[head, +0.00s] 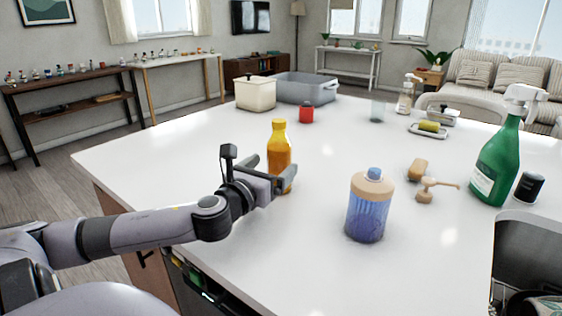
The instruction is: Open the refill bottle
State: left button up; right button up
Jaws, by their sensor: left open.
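The refill bottle, which I take to be the orange bottle (279,148) with a yellow-orange cap, stands upright on the white island top. Its cap is on. My left gripper (284,187) is open at the lower part of this bottle, coming from the left, with its fingers low over the counter. The fingers hide part of the bottle's base, and I cannot tell whether they touch it. My right gripper is not in view.
A blue bottle (367,215) stands to the right, with a loose beige pump (427,191) and a brown sponge (417,170) beyond it. A green spray bottle (497,160) stands far right near the sink. A red jar (306,114) and cream bin (255,94) stand behind.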

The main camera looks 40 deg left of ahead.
aim_at(283, 155)
pick_arm(q)
jog(key=shift+w, duration=0.3)
jog(key=shift+r+p+x, duration=0.15)
jog(key=shift+r+x, duration=0.05)
jog(key=shift+x, duration=0.75)
jog(key=shift+r+p+x, duration=0.15)
jog(key=shift+x, duration=1.6)
jog(key=shift+f, duration=0.1)
jog(key=c, duration=1.2)
notch_tip(283, 155, up, 20)
jog(key=p, duration=0.5)
jog(key=shift+p, duration=0.3)
jog(key=shift+c, duration=0.2)
